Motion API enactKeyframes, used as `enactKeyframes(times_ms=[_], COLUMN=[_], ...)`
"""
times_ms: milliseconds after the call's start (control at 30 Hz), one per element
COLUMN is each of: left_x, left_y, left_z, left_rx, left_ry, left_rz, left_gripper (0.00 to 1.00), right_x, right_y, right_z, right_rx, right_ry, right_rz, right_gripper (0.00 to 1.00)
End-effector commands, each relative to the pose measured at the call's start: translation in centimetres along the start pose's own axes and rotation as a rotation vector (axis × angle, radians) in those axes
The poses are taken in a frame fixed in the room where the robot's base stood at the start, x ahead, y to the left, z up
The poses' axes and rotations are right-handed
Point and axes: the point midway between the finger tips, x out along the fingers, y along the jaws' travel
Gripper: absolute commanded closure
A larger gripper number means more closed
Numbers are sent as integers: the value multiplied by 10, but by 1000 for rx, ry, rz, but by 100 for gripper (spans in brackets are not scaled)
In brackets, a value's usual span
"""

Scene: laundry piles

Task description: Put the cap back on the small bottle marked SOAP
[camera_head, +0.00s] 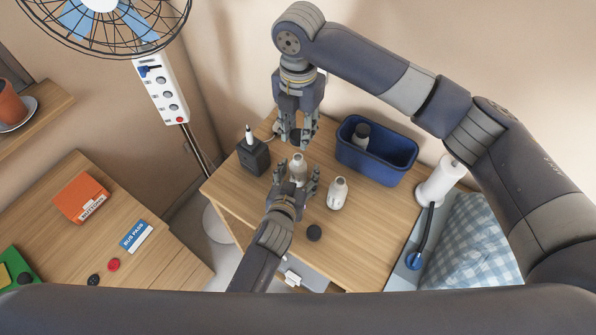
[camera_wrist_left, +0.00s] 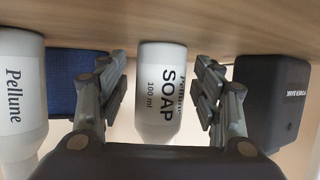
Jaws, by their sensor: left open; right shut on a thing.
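The white SOAP bottle (camera_head: 298,169) stands upright on the small wooden table, its top uncapped. In the left wrist view its SOAP, 100 ml label (camera_wrist_left: 162,90) shows between the fingers. My left gripper (camera_head: 296,183) is open around it, and in the left wrist view (camera_wrist_left: 160,90) the fingers stand apart from its sides. My right gripper (camera_head: 297,140) points down just behind and above the bottle, shut on a dark cap (camera_head: 296,136), partly hidden by the fingers. Another dark cap (camera_head: 314,232) lies on the table in front.
A second white bottle (camera_head: 338,194) stands to the right; its Pellune label shows in the left wrist view (camera_wrist_left: 18,95). A black power bank (camera_head: 254,157) stands left. The front right tabletop is clear.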

Motion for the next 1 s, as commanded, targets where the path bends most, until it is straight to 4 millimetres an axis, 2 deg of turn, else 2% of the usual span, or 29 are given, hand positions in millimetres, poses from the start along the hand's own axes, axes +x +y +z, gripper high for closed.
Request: enactKeyframes(times_ms=[233,267,500,533,733,1000], left_x=[0,0,0,0,0,0], left_y=[0,0,0,0,0,0], left_z=[0,0,0,0,0,0], left_rx=[0,0,0,0,1,1], left_ry=[0,0,0,0,0,-1], left_rz=[0,0,0,0,0,0], left_gripper=[40,42,96,100,100,100], right_x=[0,0,0,0,9,46], right_y=[0,0,0,0,0,-1], right_z=[0,0,0,0,0,0], right_rx=[0,0,0,0,1,1], right_ry=[0,0,0,0,2,2], right_rz=[0,0,0,0,-2,-1], right_gripper=[80,80,80,80,80,80])
